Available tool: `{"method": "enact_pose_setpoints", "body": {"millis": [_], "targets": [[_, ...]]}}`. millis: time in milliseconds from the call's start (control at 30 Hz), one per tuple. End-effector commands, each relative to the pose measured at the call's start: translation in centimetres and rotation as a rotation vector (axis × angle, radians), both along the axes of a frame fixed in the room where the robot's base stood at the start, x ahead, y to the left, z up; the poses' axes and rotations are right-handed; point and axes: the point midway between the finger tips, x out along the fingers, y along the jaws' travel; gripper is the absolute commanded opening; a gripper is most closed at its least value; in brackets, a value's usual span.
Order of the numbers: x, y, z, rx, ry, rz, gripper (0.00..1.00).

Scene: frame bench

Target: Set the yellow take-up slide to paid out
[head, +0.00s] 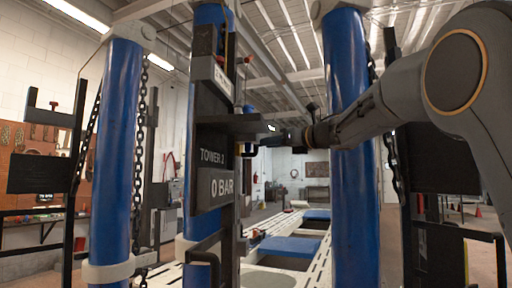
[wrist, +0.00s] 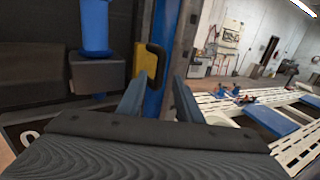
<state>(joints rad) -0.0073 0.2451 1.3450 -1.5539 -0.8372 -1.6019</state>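In the wrist view a yellow block (wrist: 140,66), which looks like the take-up slide, sits at the right of a dark box, with a black loop handle (wrist: 157,66) on its right side. My gripper (wrist: 161,84) is open, its two grey-blue fingers apart. The left fingertip is just below the yellow block and the handle shows above the gap between the fingers. I cannot tell whether they touch. No object shows gripped. In the head view my gripper (head: 252,147) is beside the dark tower plate (head: 210,150), which partly hides it; I cannot make out the slide there.
Thick blue columns (head: 116,150) stand on both sides of the tower, with chains beside them. The plate reads "TOWER 2" and "0 BAR". A dark ledge (head: 238,123) juts out just above my gripper. A pale slotted bench with blue pads (head: 289,247) lies beyond.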

Motion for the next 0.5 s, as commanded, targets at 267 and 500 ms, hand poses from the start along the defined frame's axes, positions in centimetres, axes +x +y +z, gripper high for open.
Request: {"method": "enact_pose_setpoints", "body": {"millis": [267, 500], "targets": [[2.8, 3.2, 0.1, 0.002, 0.004, 0.001, 0.33], [3.8, 4.4, 0.0, 0.003, 0.002, -0.001, 0.33]]}}
